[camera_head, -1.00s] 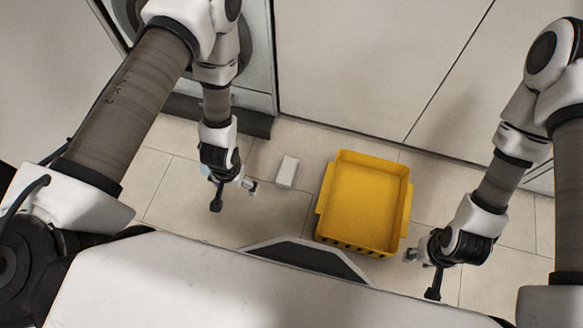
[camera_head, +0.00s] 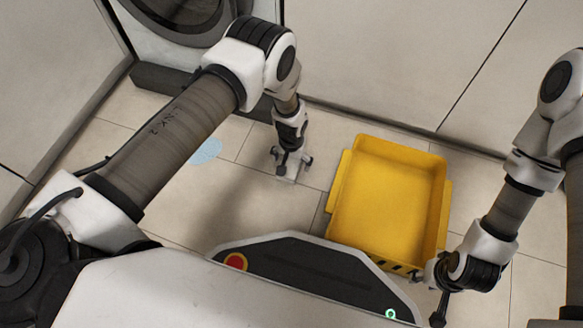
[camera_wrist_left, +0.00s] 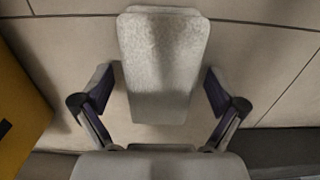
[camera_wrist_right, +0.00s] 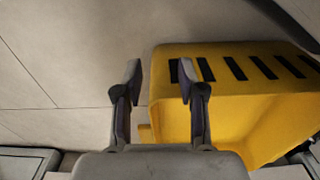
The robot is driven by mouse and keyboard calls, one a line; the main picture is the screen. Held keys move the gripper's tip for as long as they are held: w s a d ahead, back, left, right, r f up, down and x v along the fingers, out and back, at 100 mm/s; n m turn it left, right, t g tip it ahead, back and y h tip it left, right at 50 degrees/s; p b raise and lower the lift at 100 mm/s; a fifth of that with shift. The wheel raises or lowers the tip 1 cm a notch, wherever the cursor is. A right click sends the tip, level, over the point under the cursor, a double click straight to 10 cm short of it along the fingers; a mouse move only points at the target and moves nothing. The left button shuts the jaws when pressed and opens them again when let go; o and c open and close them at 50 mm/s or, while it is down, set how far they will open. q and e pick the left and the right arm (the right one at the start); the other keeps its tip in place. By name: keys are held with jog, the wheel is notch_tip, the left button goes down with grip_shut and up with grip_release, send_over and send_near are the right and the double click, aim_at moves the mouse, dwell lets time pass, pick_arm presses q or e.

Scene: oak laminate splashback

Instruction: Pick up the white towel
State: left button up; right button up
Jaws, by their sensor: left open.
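The white towel (camera_wrist_left: 163,50) is a small folded, rounded oblong on the tiled floor. In the left wrist view it lies between my left gripper's spread fingers, with a gap on each side. In the head view my left gripper (camera_head: 291,160) is over the towel (camera_head: 288,179) and hides much of it. My left gripper is open and empty. My right gripper (camera_head: 434,292) is at the front right corner of the yellow crate.
The yellow crate (camera_head: 444,200) stands right of the towel and looks empty. A flat light blue thing (camera_head: 207,151) lies on the floor to the left. A front-loading machine (camera_head: 180,15) and pale cabinet fronts (camera_head: 390,60) stand behind. The floor left of the towel is mostly clear.

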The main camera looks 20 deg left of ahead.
aim_at(291, 160)
pick_arm(q)
jog(key=shift+f, duration=0.1)
jog(key=c, duration=1.4)
notch_tip(291, 160, up, 10)
jog(key=p, duration=0.7)
jog(key=shift+o, duration=1.4)
